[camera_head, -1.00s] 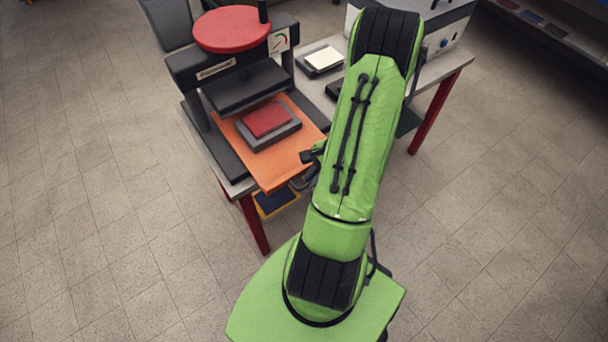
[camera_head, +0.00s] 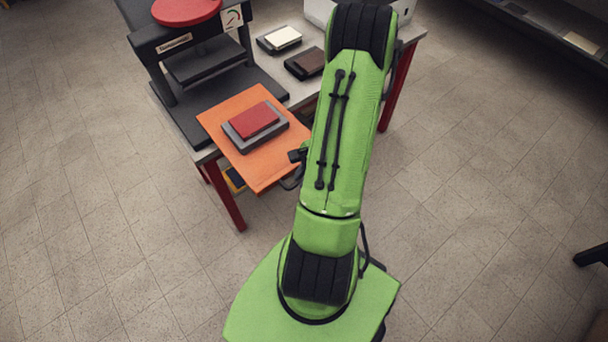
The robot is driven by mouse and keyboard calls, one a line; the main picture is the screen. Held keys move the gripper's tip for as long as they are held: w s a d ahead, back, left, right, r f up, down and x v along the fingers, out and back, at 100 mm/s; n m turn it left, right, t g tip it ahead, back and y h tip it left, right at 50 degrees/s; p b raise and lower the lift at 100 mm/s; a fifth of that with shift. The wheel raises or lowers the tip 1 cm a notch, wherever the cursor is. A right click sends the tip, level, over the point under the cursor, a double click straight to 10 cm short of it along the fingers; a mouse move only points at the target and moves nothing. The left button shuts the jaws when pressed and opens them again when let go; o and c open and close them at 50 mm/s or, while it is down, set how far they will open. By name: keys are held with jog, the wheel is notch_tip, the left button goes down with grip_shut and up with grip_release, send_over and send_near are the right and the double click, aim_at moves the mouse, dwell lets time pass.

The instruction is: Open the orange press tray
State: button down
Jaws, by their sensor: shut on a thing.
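The orange press tray (camera_head: 218,118) stands pulled out in front of the press (camera_head: 203,62), past the table's front edge. A grey block (camera_head: 246,144) with a red cover (camera_head: 254,120) lies on the tray. My gripper (camera_head: 294,172) is at the tray's front right edge, partly hidden by my green arm. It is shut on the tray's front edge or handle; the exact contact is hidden.
On the table (camera_head: 300,92) right of the press lie a pad with a cream top (camera_head: 283,38) and a dark brown book (camera_head: 307,62). A yellow-edged item (camera_head: 234,180) is under the tray. The floor in front is clear.

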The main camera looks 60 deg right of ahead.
jog(key=c, duration=1.1)
grip_release()
jog(key=p+v, duration=0.4)
jog(key=v, duration=1.1)
jog(key=shift+s+d+r, duration=0.15)
jog(key=shift+r, duration=0.2)
